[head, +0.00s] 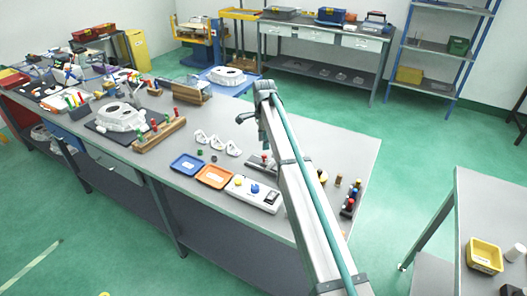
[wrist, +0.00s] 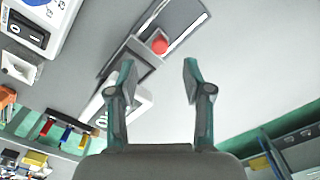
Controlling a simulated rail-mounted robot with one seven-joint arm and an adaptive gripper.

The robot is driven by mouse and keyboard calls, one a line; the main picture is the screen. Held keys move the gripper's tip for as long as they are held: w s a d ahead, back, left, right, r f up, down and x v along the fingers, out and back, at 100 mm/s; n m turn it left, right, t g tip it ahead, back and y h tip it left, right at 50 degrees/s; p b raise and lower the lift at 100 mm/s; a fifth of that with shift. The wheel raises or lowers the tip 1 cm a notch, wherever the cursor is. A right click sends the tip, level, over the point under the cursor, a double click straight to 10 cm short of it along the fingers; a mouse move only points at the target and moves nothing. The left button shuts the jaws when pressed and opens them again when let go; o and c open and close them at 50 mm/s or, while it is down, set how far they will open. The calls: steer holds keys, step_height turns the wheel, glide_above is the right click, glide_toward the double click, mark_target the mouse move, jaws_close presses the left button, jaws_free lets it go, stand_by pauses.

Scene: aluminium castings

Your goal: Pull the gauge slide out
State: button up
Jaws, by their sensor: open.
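The gauge (wrist: 137,62) shows in the wrist view as a grey block with a dark bar running to the upper right. A red knob (wrist: 160,44) sits on it, likely the slide's handle. My gripper (wrist: 158,63) is open and empty. Its fingers stand apart, and the knob appears between and just beyond the fingertips in the picture. I see no contact. In the head view I cannot make out the fingers.
Several white castings (head: 217,143) lie behind the trays. Small knobbed parts (head: 349,204) stand right of my arm.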

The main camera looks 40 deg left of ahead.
mark_target(264, 155)
steer(key=shift+f+p, duration=0.8)
steer(key=shift+f, duration=2.3)
jaws_close()
